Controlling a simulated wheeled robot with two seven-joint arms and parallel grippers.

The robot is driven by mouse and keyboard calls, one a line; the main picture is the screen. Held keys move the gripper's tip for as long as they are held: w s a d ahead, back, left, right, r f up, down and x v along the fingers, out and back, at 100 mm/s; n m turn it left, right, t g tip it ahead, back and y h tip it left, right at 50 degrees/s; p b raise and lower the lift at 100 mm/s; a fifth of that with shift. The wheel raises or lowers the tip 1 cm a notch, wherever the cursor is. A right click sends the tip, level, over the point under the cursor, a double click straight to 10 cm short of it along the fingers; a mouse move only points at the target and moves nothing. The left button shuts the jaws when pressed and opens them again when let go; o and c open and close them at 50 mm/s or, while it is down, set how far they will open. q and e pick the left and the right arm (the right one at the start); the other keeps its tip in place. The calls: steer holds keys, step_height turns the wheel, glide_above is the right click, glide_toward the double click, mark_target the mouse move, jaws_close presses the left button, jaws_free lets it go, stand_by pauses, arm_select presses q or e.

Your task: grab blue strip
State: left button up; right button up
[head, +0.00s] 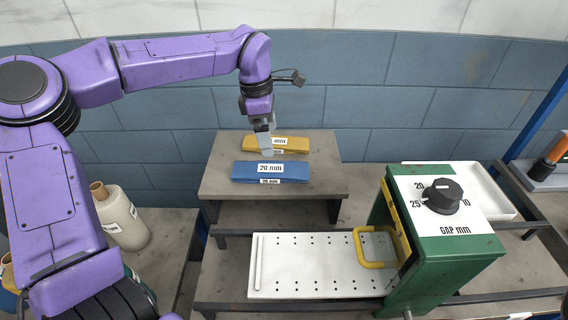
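The blue strip (271,172) lies on the raised grey platform and carries a white "20 mm" label on top and another label on its front face. A yellow strip (290,143) lies just behind it, also with white labels. My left gripper (266,149) points down at the yellow strip and the back edge of the blue strip, covering part of the yellow one. Its fingers look close together, but their opening and any contact are too small to make out. My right gripper is out of view.
The grey platform (222,186) has bare room around the strips. In front are a white perforated plate (320,284) with a yellow handle (360,250) and a green machine (440,268) with a black "GAP mm" dial (442,195). A white tray (490,201) stands behind it.

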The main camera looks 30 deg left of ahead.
mark_target(271, 168)
arm_select(q)
steer(key=f, duration=0.1)
steer(key=s+f, duration=0.1)
steer(key=f, duration=0.1)
steer(key=shift+s+d+f+p, duration=0.2)
steer(key=shift+s+d+p, duration=0.1)
steer(key=shift+s+d, duration=0.05)
steer(key=shift+s+f, duration=0.25)
steer(key=shift+f, duration=0.05)
steer(key=f, duration=0.2)
steer(key=w+f+p, duration=0.1)
steer(key=f, duration=0.2)
steer(key=shift+w+f+p, duration=0.3)
steer(key=shift+s+r, duration=0.15)
steer(key=shift+s, duration=0.2)
steer(key=shift+w, duration=0.1)
steer(key=c, duration=1.2)
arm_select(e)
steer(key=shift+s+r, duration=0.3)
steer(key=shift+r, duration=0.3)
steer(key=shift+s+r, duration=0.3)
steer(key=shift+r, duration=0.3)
